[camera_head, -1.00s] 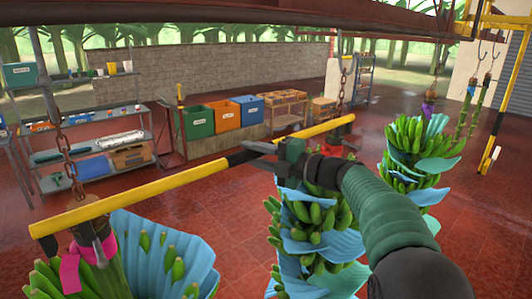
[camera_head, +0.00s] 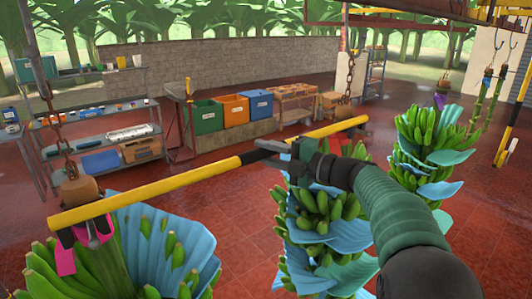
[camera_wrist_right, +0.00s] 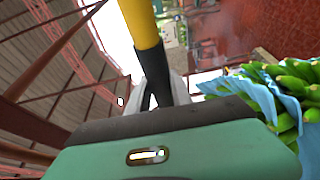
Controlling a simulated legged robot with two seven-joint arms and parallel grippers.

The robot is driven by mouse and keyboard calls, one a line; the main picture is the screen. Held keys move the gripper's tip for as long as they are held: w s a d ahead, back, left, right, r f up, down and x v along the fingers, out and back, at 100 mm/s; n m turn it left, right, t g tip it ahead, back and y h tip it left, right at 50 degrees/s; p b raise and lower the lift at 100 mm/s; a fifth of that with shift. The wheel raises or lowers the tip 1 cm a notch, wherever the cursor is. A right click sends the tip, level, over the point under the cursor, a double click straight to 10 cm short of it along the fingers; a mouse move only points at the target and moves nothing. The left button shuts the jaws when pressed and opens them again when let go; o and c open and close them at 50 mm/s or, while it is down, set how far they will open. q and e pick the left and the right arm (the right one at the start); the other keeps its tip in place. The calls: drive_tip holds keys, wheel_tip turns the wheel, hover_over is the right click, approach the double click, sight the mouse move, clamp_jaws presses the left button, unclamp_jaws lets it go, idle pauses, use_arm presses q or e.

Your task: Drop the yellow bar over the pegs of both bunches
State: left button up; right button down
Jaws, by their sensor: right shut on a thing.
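The yellow bar (camera_head: 150,198), with a black middle section, runs from lower left to upper right in the head view. My right gripper (camera_head: 278,150) is shut on its black middle; the wrist view also shows the bar (camera_wrist_right: 140,22) running away from the jaws. The near bunch (camera_head: 165,240) hangs at lower left, with a brown block (camera_head: 78,190) at its top; the bar's left end crosses in front of that block's base. The second bunch (camera_head: 320,240) hangs beyond, its top partly hidden by my arm and bar. I cannot make out either peg clearly. My left gripper is out of view.
Chains (camera_head: 55,120) hang from above, at the near bunch and by the bar's far end. Another bunch (camera_head: 430,150) hangs at right. Shelves (camera_head: 95,130) and coloured bins (camera_head: 235,108) stand at the back. Open red floor (camera_head: 225,205) lies between the bunches.

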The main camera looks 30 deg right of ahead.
drive_tip(key=shift+s+d+f, duration=0.1)
drive_tip(key=shift+d+f, duration=0.25)
drive_tip(key=shift+d, duration=0.1)
drive_tip(key=shift+a+f+b, duration=0.2)
drive_tip(key=shift+a+b, duration=0.3)
drive_tip(key=shift+b, duration=0.05)
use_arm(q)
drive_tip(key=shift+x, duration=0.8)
use_arm(e)
drive_tip(key=shift+f, duration=0.15)
drive_tip(key=c, duration=1.4)
unclamp_jaws()
drive_tip(key=o, duration=0.3)
drive_tip(key=shift+d, duration=0.3)
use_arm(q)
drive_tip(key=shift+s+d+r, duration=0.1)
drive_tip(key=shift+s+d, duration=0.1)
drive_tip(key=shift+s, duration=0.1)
use_arm(e)
drive_tip(key=shift+o, duration=0.2)
drive_tip(key=shift+f, duration=0.1)
